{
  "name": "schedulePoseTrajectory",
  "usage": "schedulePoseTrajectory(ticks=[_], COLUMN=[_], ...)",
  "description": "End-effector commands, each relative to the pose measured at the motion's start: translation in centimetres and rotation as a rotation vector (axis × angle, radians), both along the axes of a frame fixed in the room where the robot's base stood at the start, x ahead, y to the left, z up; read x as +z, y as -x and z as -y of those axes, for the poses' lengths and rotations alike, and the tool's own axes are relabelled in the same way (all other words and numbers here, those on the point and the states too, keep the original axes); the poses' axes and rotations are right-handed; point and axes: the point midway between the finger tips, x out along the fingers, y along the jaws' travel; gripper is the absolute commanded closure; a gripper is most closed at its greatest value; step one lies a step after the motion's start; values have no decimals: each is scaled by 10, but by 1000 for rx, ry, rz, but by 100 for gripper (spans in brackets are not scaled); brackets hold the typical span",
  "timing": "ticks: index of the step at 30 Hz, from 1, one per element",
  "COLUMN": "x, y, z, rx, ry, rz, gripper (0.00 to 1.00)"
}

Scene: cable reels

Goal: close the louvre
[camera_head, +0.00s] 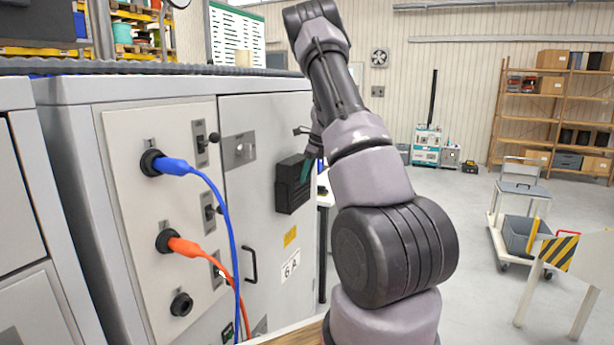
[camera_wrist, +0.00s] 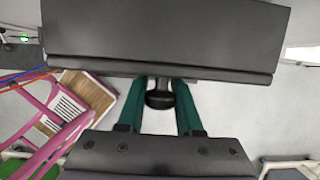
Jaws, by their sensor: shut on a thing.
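The louvre (camera_head: 289,186) is a black box-like unit standing out from the grey cabinet door in the head view. In the wrist view a wide dark flap of the louvre (camera_wrist: 165,35) fills the top, with a small dark knob (camera_wrist: 160,99) below its lower edge. My gripper (camera_wrist: 160,88) has its two teal fingers on either side of the knob and is shut on it. In the head view my gripper (camera_head: 307,168) is at the right side of the louvre, mostly hidden by my arm. The slats are not visible, so I cannot tell their angle.
A blue cable (camera_head: 228,222) and an orange cable (camera_head: 184,246) hang from sockets on the panel left of the louvre. A black door handle (camera_head: 250,265) is below it. A pink frame (camera_wrist: 85,95) shows in the wrist view. Open floor and a trolley (camera_head: 522,210) are at right.

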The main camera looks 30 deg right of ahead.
Motion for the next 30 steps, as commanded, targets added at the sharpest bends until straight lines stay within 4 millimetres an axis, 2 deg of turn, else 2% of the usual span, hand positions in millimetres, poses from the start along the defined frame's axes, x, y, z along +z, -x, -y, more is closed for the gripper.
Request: schedulePoseTrajectory(ticks=[4, 5, 6, 7, 24, 30], x=[2, 2, 2, 2, 2, 24], y=[-4, -4, -4, -4, -2, 3], z=[-4, -4, -4, -4, -5, 1], rx=[2, 2, 3, 3, 4, 3], ry=[-6, -6, -5, -5, -7, -5], rz=[8, 8, 8, 8, 5, 8], gripper=[100, 62, 47, 37, 37, 37])
